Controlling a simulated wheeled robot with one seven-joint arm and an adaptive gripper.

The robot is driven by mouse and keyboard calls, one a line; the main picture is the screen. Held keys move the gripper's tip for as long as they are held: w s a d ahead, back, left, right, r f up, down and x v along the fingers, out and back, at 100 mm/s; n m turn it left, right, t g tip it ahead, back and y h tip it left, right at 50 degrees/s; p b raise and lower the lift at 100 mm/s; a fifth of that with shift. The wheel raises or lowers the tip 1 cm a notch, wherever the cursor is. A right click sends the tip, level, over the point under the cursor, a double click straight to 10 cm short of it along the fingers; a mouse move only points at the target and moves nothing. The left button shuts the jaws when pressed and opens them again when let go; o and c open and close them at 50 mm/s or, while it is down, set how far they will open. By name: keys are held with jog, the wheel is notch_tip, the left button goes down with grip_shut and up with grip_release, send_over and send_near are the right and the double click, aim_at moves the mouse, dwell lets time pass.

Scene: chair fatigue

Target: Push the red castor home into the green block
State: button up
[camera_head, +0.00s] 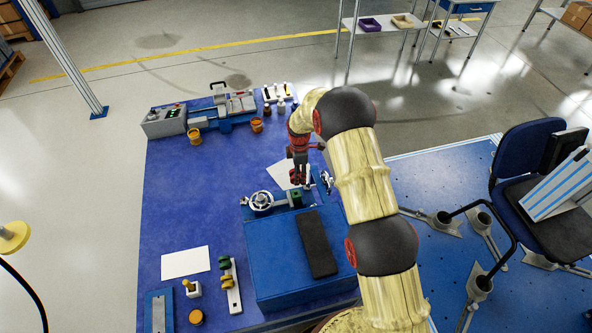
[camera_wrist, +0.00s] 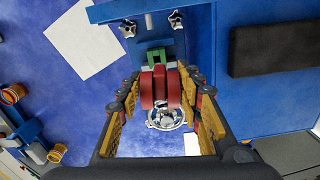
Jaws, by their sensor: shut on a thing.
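My gripper (camera_head: 299,172) reaches down over the back of the blue workbench. In the wrist view my gripper (camera_wrist: 161,96) has its yellow-padded fingers on either side of the red castor (camera_wrist: 160,86), shut on it. The castor shows as red twin wheels with metal below them; it is small and partly hidden by my fingers in the head view (camera_head: 297,177). The green block (camera_head: 295,198) sits in a fixture just below the castor in the head view. It also shows in the wrist view (camera_wrist: 157,57), just above the castor. I cannot tell whether they touch.
A black pad (camera_head: 317,243) lies on a raised blue box (camera_head: 267,268) in front. White paper (camera_head: 284,171) lies behind the fixture.

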jog(key=shift+w+a+f+n, duration=0.25)
jog(key=shift+w+a+n, duration=0.1)
jog(key=shift+a+n, duration=0.3)
jog(key=shift+d+f, duration=0.1)
jog(key=shift+f+b, duration=1.65)
jog(key=shift+f, duration=1.15)
jog(key=shift+f+b, duration=1.4)
jog(key=shift+f, duration=0.3)
jog(key=o, duration=1)
jog(key=shift+o, duration=0.7)
notch_tip(320, 180, up, 12)
